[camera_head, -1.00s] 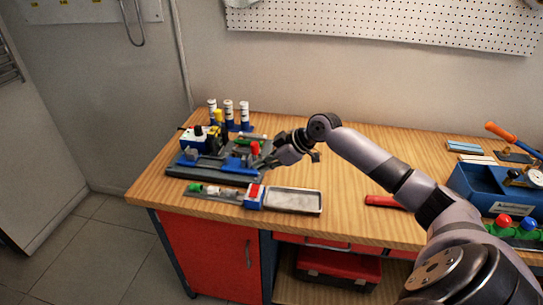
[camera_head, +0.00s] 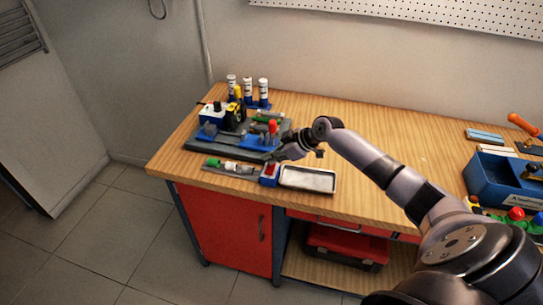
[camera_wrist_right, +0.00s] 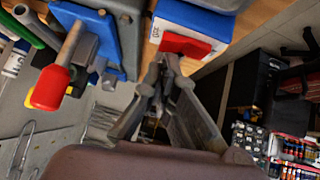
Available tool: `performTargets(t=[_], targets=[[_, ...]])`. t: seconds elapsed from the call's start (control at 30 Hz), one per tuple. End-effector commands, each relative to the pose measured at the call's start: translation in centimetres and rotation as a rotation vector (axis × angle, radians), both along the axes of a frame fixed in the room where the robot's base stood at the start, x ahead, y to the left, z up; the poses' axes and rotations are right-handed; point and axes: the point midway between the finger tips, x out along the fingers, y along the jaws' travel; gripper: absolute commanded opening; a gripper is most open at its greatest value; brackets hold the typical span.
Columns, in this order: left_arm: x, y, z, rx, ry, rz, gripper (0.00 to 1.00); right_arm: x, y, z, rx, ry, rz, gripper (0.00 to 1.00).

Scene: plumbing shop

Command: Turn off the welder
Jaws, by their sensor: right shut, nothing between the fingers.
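A small blue and white box with a red switch-like piece (camera_head: 269,172) sits near the bench's front edge, left of a grey tray. It looks like part of the welder, but I cannot be sure. In the right wrist view the red piece (camera_wrist_right: 186,44) lies just beyond the fingertips; I cannot tell whether they touch it. My right gripper (camera_head: 276,157) is shut and empty, just above and behind the box. It also shows in the wrist view (camera_wrist_right: 163,65). A blue and grey tool with a red-tipped lever (camera_head: 272,127) stands behind it. My left gripper is not in view.
A grey tray (camera_head: 308,191) lies right of the box; small fittings (camera_head: 228,165) lie left. A blue toolbox (camera_head: 490,178) is far right. The bench (camera_head: 385,135) is mostly clear between.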

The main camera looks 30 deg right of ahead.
Motion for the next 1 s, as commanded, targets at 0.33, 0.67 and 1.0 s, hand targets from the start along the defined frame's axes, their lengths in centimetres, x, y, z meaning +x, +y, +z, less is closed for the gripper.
performTargets(t=[0.33, 0.67, 1.0], targets=[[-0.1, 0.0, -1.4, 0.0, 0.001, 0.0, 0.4, 0.2, -0.3, -0.7, 0.0, 0.001, 0.001, 0.0], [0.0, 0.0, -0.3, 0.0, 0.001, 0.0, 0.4, -0.4, 0.5, -0.3, 0.0, 0.003, 0.001, 0.0], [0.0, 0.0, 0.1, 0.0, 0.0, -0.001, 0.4, -0.8, 0.9, -0.3, 0.0, 0.0, 0.0, 0.0]])
